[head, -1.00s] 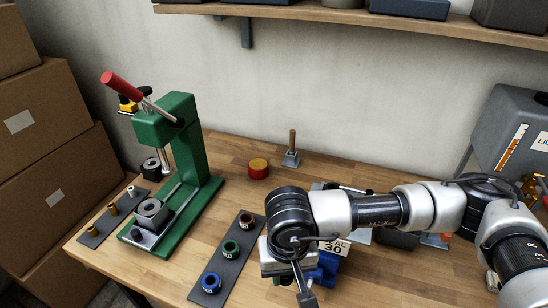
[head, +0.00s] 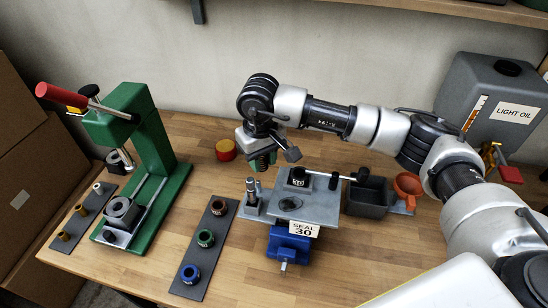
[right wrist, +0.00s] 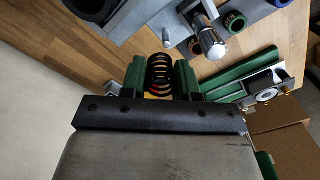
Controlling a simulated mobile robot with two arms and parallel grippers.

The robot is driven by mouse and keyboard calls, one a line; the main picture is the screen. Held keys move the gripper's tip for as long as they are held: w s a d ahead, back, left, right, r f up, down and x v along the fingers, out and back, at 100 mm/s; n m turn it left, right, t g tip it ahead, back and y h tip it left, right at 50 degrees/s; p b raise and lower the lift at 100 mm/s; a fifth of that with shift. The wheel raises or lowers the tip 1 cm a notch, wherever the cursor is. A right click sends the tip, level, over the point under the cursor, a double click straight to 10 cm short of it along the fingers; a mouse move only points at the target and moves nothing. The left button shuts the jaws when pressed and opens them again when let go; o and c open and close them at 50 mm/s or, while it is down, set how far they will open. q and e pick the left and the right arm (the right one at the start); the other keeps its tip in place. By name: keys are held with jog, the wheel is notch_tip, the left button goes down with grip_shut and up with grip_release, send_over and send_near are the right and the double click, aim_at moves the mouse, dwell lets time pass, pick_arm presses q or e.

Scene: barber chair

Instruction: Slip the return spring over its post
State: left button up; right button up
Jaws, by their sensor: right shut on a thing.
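My right gripper (head: 262,162) is shut on a dark coil spring, the return spring (right wrist: 160,72), held between its green fingers in the right wrist view. The gripper is above the back of the bench, apart from the fixture. The grey fixture block (head: 330,205), labelled SEAL 30, stands in front of it. A silver upright post (head: 251,188) stands at the block's left end. In the right wrist view this shiny post (right wrist: 212,45) is beyond the fingers, with a thin grey pin (right wrist: 166,37) beside it. I cannot tell which one takes the spring. My left gripper is not in view.
A green press (head: 150,140) stands at left. A black bin (head: 371,198) and orange funnel (head: 408,184) are at right.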

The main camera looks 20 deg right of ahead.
aim_at(259, 182)
jog(key=shift+w+a+f, duration=0.3)
jog(key=shift+a+f, duration=0.05)
jog(key=shift+a, duration=0.35)
jog(key=shift+s+d+f, duration=0.1)
jog(key=shift+d+f, duration=0.05)
jog(key=shift+f, duration=0.8)
notch_tip(259, 182, down, 2)
jog(key=shift+f, duration=0.25)
jog(key=shift+s+f+b, duration=0.25)
jog(key=shift+f+b, duration=1.15)
jog(key=shift+b, duration=0.05)
jog(key=shift+w+f, duration=0.1)
jog(key=shift+f, duration=0.05)
jog(key=shift+b, duration=0.3)
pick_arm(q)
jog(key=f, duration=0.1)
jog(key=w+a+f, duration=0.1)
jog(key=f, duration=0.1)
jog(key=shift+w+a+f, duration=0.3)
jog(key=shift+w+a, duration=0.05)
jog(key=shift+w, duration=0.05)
